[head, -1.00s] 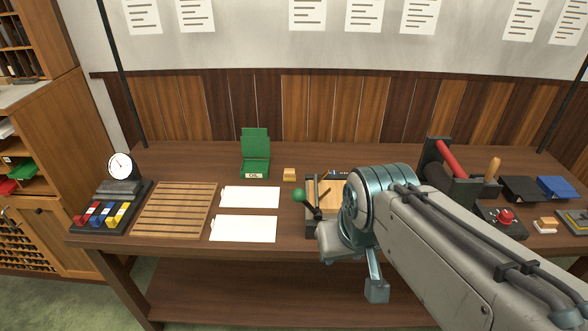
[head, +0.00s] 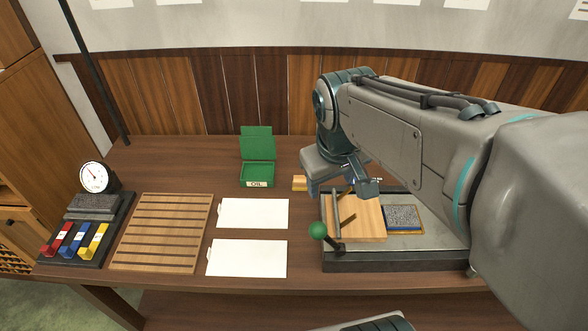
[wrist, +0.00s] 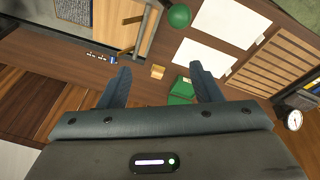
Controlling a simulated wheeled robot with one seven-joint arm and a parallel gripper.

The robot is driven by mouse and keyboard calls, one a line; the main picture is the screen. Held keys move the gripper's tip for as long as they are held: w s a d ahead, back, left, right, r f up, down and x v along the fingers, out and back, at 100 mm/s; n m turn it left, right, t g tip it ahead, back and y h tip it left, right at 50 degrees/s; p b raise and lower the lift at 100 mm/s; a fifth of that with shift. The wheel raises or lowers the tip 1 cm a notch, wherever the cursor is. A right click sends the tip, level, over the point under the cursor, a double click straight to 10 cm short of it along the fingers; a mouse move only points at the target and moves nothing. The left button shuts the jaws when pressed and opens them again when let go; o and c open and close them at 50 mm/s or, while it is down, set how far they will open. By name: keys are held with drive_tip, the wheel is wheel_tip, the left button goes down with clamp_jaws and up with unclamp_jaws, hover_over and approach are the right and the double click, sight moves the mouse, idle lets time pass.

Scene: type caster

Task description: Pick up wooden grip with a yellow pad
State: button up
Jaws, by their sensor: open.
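A small wooden block with a yellowish face (head: 299,183) sits on the table just right of the green oil box. It looks like the wooden grip, though its pad is too small to make out. It also shows in the wrist view (wrist: 157,71), between my fingertips in the picture but farther away, on the table. My gripper (head: 340,188) is to the right of the block, above the table and pointing down. In the wrist view my gripper (wrist: 160,70) has its fingers wide apart with nothing between them.
The open green box (head: 257,174) stands left of the block. A press bed with a wooden board (head: 365,226) and green-knobbed lever (head: 318,231) lies in front. White cards (head: 253,213), a slatted rack (head: 160,235) and a tray with red, blue and yellow pieces (head: 75,237) are left.

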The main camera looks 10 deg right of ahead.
drive_tip(key=w+f+n+g+h+b, duration=0.1)
drive_tip(key=w+n, duration=0.3)
drive_tip(key=w, duration=0.5)
drive_tip(key=n+g+h+b, duration=0.3)
drive_tip(key=n, duration=0.6)
hover_over(300, 178)
drive_tip(key=a, duration=0.5)
wheel_tip(300, 178, down, 16)
drive_tip(key=x, duration=0.8)
drive_tip(key=shift+w+a+f, duration=0.15)
drive_tip(key=shift+w+a, duration=0.1)
drive_tip(key=shift+w, duration=0.15)
drive_tip(key=shift+p+x, duration=1.05)
drive_tip(key=shift+x, duration=1.65)
drive_tip(key=c, duration=1.1)
